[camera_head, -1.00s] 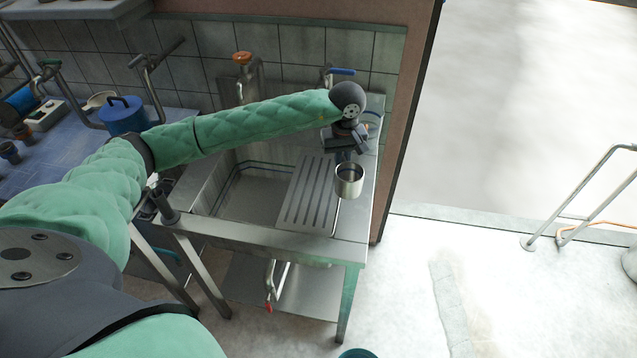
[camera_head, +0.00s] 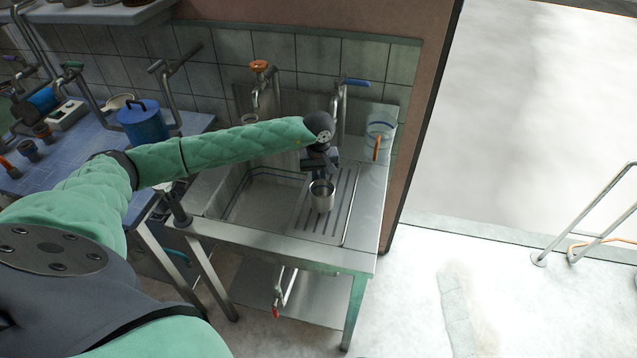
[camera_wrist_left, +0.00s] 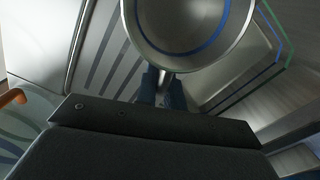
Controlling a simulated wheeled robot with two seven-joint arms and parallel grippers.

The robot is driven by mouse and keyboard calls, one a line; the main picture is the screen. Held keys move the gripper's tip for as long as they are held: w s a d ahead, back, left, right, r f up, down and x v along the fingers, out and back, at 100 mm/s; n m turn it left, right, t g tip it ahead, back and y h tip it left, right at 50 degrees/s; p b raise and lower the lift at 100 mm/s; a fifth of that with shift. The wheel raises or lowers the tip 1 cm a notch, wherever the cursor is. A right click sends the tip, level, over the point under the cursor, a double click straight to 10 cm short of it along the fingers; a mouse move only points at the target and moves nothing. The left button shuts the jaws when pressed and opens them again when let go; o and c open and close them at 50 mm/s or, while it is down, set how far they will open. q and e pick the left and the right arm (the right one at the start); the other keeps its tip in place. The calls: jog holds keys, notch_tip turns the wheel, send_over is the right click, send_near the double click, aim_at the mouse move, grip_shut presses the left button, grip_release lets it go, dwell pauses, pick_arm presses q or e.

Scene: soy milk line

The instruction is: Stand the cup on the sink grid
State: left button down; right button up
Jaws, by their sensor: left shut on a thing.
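A metal cup (camera_head: 321,197) is upright in the head view, over the slotted sink grid (camera_head: 342,216). My left gripper (camera_head: 318,177) is shut on the cup at its far side. In the left wrist view the cup (camera_wrist_left: 190,12) shows its open mouth with a blue ring inside, and the gripper's fingertips (camera_wrist_left: 163,88) close on its handle. The grid's slots (camera_wrist_left: 112,55) show beside and below the cup there. I cannot tell whether the cup's base touches the grid. My right gripper is out of view.
The sink basin (camera_head: 262,203) is open to the left of the grid. Two taps (camera_head: 258,70) stand behind. A blue pot (camera_head: 143,122) is on the left table.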

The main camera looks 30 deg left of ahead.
pick_arm(q)
notch_tip(320, 180, down, 2)
jog(key=shift+f, duration=0.1)
jog(key=shift+f, duration=0.1)
